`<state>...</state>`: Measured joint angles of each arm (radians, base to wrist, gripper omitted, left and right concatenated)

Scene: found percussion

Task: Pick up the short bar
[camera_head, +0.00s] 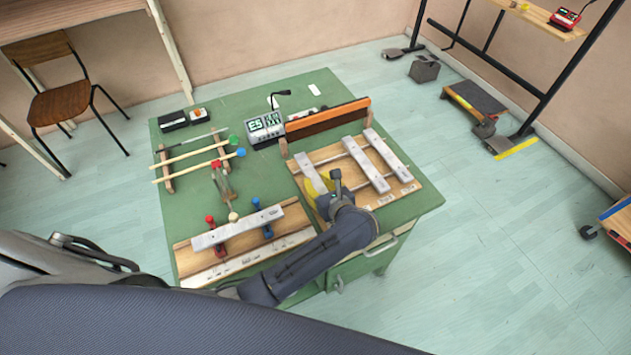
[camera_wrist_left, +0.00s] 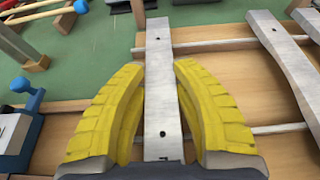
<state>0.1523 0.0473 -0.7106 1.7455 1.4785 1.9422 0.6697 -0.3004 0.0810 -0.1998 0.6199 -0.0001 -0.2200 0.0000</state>
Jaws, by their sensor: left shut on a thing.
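A short grey metal bar (camera_head: 309,172) is at the left end of the right wooden board (camera_head: 408,188). My left gripper (camera_head: 318,187), with yellow fingers, is over this bar. In the left wrist view the bar (camera_wrist_left: 160,62) runs between the two yellow fingers (camera_wrist_left: 161,105), which are shut on it. Its far end crosses above a thin rail. I cannot tell whether it rests on the rails or is slightly raised. My wrist hides its near end in the head view. My right gripper is not in view.
Two more bars (camera_head: 366,165) (camera_head: 387,154) lie right of it. A left board (camera_head: 290,240) bears a longer bar (camera_head: 237,229) and coloured knobs. Mallets (camera_head: 190,156) rest on a rack behind. A brown rail (camera_head: 327,118) and a device (camera_head: 265,126) stand at the back of the green table (camera_head: 232,98).

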